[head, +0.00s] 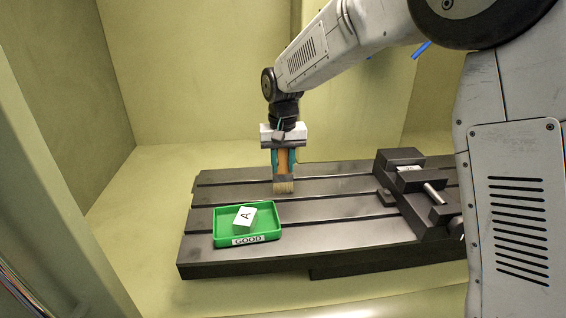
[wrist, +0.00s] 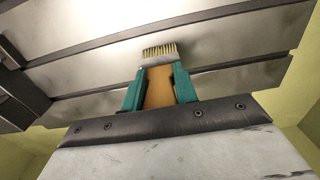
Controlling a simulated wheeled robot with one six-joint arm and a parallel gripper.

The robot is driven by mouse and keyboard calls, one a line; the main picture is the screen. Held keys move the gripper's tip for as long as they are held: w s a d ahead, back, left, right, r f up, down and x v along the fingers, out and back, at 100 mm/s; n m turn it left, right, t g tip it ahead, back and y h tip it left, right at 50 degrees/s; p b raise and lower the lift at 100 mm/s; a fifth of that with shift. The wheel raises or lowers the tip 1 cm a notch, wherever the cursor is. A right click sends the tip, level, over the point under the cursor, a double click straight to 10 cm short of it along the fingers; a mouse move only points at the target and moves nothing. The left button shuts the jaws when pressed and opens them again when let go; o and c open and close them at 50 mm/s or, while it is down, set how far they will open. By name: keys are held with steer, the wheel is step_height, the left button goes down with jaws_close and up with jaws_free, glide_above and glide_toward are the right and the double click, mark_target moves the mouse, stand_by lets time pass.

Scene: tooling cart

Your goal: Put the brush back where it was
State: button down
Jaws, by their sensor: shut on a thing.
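A brush (head: 284,175) with a wooden handle, a metal band and pale bristles is held bristles down over the slotted machine table. My gripper (head: 284,160) has its teal fingers shut on the handle. In the wrist view the brush (wrist: 160,78) lies between the two teal fingers of my gripper (wrist: 160,85), with its bristles pointing at the table. The bristles look close to the table top near its back edge; I cannot tell whether they touch it.
The slotted dark table (head: 330,226) is mostly bare in the middle. A green tray (head: 272,232) labelled GOOD holds a white block (head: 244,219) marked A. A dark vise (head: 412,200) stands at the right, with another white block (head: 409,168) in it.

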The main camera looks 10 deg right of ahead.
steer(key=shift+f, duration=0.1)
steer(key=c, duration=1.1)
jaws_free()
step_height(320, 180, up, 12)
steer(key=shift+s+r, duration=0.1)
steer(key=shift+r, duration=0.1)
steer(key=s+d+r, duration=0.4)
steer(key=s+d, duration=0.5)
steer(key=s, duration=0.1)
steer(key=shift+t, duration=0.7)
steer(key=s+d+f, duration=0.2)
steer(key=s+d, duration=0.1)
steer(key=s, duration=0.6)
steer(key=s+d+f, duration=0.3)
steer(key=s+d, duration=0.1)
steer(key=s, duration=0.5)
steer(key=s+d+f, duration=0.3)
steer(key=s, duration=0.6)
steer(key=shift+d, duration=0.15)
